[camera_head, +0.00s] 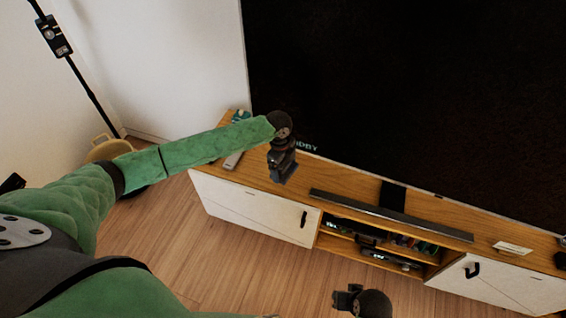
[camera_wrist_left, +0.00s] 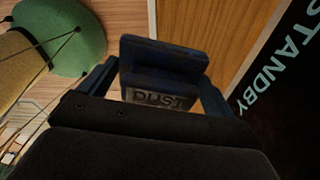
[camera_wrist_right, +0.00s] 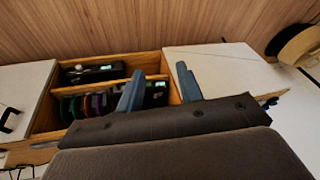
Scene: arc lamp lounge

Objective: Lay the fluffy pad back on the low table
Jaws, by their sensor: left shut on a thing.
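My left gripper (camera_head: 283,163) is above the left end of the low wooden table (camera_head: 330,178) under the screen. In the left wrist view its two fingers (camera_wrist_left: 158,76) are shut on a dark blue block-like pad (camera_wrist_left: 163,53) with a grey label reading DUST. In the head view the pad and fingers merge into one dark shape, so whether it touches the tabletop cannot be told. My right gripper (camera_head: 347,298) is low in front of the table. In the right wrist view its fingers (camera_wrist_right: 160,75) are apart with nothing between them.
A large dark screen (camera_head: 400,90) stands behind the table. A long soundbar (camera_head: 390,215) lies along the tabletop, with a light remote (camera_head: 233,160) at the left end and a pale card (camera_head: 512,248) at right. Open shelves hold devices. A black pole (camera_head: 90,90) stands at left.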

